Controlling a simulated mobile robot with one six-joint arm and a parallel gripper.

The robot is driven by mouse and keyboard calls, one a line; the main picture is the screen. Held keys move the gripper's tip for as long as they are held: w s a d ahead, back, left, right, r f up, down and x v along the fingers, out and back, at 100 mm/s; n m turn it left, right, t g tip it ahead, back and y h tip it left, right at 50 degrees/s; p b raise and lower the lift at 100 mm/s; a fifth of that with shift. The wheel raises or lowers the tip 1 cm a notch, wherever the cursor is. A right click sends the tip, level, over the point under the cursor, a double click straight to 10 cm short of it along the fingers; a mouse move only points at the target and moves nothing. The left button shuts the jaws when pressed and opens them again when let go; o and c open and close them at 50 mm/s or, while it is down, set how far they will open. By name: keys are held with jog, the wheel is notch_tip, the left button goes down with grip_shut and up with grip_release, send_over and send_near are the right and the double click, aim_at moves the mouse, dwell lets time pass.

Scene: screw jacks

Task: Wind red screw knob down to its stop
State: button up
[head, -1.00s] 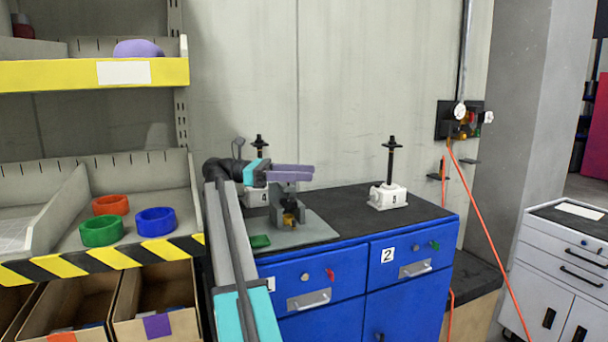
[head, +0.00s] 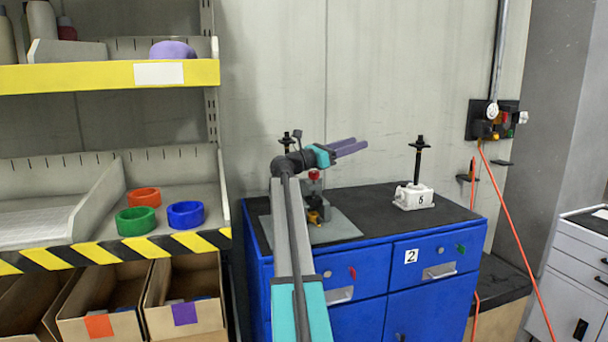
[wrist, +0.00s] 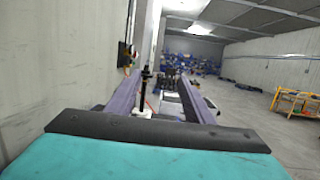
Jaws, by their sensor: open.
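The red screw knob (head: 314,174) sits on top of a small grey jack (head: 313,190) with a brass-coloured part low on its front. The jack stands on a grey plate (head: 343,227) on the blue cabinet. My gripper (head: 354,146) is open and empty, above and to the right of the knob, its purple fingers pointing right and slightly up. In the wrist view my fingers (wrist: 160,92) are spread apart and the red knob does not show. My arm hides the left part of the plate.
A white jack with a tall black screw (head: 414,195) stands on the cabinet's black top (head: 375,197) to the right. Another black screw (head: 287,142) rises behind my wrist. Shelves (head: 110,77) with coloured rings stand left, a wall behind.

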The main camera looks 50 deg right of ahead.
jog(key=w+d+r+n+t+h, duration=0.1)
jog(key=w+d+n+t+h, duration=0.3)
jog(key=d+t, duration=0.35)
jog(key=w+d+f+n+t+y+p, duration=0.2)
jog(key=w+n+t+y, duration=0.4)
jog(key=n+t, duration=0.3)
jog(key=w+d+f+n+t+y+p, duration=0.1)
jog(key=w+d+f+n+t+y, duration=0.15)
jog(key=w+n+t+y, duration=0.6)
jog(key=s+a+f+n+y+p, duration=0.1)
jog(key=s+a+f+n+y, duration=0.2)
jog(key=s+a+y, duration=0.4)
jog(key=s+a+f+n+t+y, duration=0.1)
jog(key=s+a+f+n+y, duration=0.2)
jog(key=s+a+n+y, duration=0.2)
jog(key=s+a+y, duration=0.3)
jog(key=s, duration=0.2)
jog(key=shift+s+f+p, duration=0.3)
jog(key=shift+f+p, duration=0.1)
jog(key=shift+w+a, duration=0.1)
jog(key=shift+a, duration=0.05)
jog(key=shift+r+p+x, duration=0.15)
jog(key=shift+p+x, duration=0.5)
jog(key=shift+x, duration=2.75)
jog(key=shift+r+p+x, duration=0.1)
jog(key=shift+p+x, duration=0.5)
jog(key=shift+x, duration=2.8)
